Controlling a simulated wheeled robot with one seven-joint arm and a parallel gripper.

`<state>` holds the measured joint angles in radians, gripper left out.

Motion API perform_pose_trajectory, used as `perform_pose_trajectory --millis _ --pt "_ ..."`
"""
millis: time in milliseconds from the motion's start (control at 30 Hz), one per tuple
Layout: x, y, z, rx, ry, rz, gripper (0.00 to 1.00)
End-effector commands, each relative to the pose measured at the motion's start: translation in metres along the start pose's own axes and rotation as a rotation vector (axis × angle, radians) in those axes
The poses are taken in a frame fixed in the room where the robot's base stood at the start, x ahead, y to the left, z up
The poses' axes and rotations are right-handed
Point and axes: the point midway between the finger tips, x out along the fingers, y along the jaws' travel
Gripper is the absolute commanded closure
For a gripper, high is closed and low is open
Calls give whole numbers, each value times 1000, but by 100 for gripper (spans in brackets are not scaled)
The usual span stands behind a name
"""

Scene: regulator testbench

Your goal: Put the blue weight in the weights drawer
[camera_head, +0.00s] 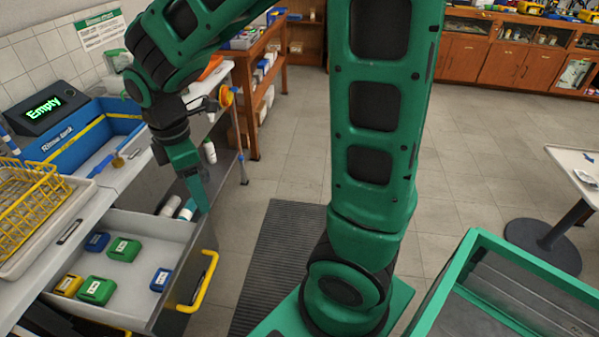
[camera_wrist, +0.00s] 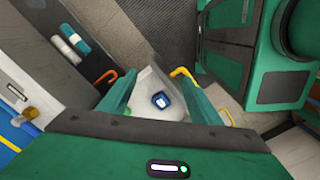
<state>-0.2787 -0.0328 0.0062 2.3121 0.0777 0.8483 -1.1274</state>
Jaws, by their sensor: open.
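The weights drawer (camera_head: 178,239) is pulled open at the lower left, with a yellow handle at its front. A blue weight (camera_head: 161,279) lies inside near the front wall, and another blue weight (camera_head: 97,241) lies toward the back. My gripper (camera_head: 203,208) is above the drawer's far front corner, pointing down, apart from the weights. In the wrist view my gripper (camera_wrist: 160,85) has its fingers spread and nothing between them. A blue weight (camera_wrist: 161,100) shows below, on the drawer floor, between the fingers in the picture.
Two green weights (camera_head: 124,249) (camera_head: 96,290) and a yellow weight (camera_head: 68,285) share the drawer. Above are a yellow wire rack (camera_head: 38,205), a blue rinse tank (camera_head: 75,150) and a display reading "Empty" (camera_head: 45,106). White-and-teal cylinders (camera_head: 186,209) lie behind the drawer.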

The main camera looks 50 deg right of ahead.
Motion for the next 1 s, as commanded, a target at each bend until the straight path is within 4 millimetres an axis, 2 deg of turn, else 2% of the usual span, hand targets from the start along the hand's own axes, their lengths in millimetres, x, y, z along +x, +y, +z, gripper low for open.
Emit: perform_pose_trajectory --millis 33,100,200,300,400,500,600,1000 --pt "-10 -4 39 201 -3 5 43" --pt "-18 -16 84 477 -7 2 43" --pt "-27 -42 141 871 -8 -5 43" --pt "-31 -76 185 1238 -6 -19 43" --pt "-33 -106 213 1539 0 -37 43" --pt "-32 -129 228 1750 4 -53 43" --pt "-31 -142 234 1870 6 -65 43" --pt "-31 -147 235 1912 5 -69 43"
